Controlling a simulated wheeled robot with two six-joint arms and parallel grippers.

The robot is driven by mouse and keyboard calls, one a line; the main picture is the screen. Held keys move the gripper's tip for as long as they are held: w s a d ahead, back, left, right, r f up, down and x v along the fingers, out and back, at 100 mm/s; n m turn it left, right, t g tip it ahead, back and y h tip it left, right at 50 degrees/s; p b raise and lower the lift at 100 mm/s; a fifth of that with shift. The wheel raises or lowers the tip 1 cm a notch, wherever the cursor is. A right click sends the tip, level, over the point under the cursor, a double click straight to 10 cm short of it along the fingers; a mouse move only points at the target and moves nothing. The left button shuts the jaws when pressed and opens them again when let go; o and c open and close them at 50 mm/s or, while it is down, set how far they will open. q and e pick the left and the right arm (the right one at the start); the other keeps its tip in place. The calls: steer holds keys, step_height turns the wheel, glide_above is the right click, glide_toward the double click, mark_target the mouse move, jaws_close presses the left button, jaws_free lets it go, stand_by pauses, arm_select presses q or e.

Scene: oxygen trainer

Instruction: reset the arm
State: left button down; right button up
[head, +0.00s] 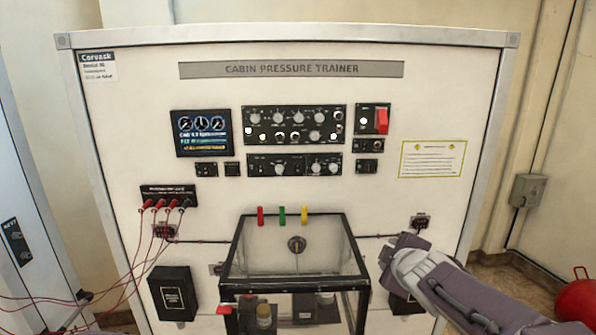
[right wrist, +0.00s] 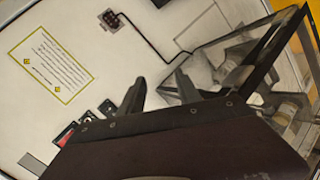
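My right arm comes in from the right in the head view, with its gripper (head: 390,258) in front of the panel, just right of the clear box. In the right wrist view my right gripper (right wrist: 160,92) has its two fingers apart with nothing between them. The white Cabin Pressure Trainer panel (head: 130,125) stands behind it. The clear box with a dark frame (head: 240,262) is at the panel's lower middle, and it also shows in the right wrist view (right wrist: 225,45). My left gripper is not in view.
Red leads (head: 150,235) hang from a jack block at the left. Red, green and yellow tabs (head: 282,215) sit above the box. A red guarded switch (head: 382,120) is at upper right. A yellow-bordered placard (head: 433,159) is right of it. A red round object (head: 577,302) stands at far right.

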steer(key=s+f+m+g+b, duration=0.2)
steer(key=s+f+m+g, duration=0.15)
steer(key=f, duration=0.65)
steer(key=s+f+m+g+b, duration=0.1)
steer(key=s+f+m+g, duration=0.3)
steer(key=f, duration=0.6)
steer(key=s+a+f+m+g+b, duration=0.1)
steer(key=s+f+m, duration=0.1)
steer(key=s+f, duration=0.3)
steer(key=s+a+f+m+g+y+b, duration=0.1)
steer(key=s+a+f+m+g, duration=0.1)
steer(key=s+f, duration=0.4)
steer(key=s+m, duration=0.1)
steer(key=s, duration=0.2)
steer(key=shift+s+a+f, duration=0.2)
steer(key=shift+s+a, duration=0.05)
steer(key=shift+s, duration=0.1)
steer(key=shift+g, duration=0.25)
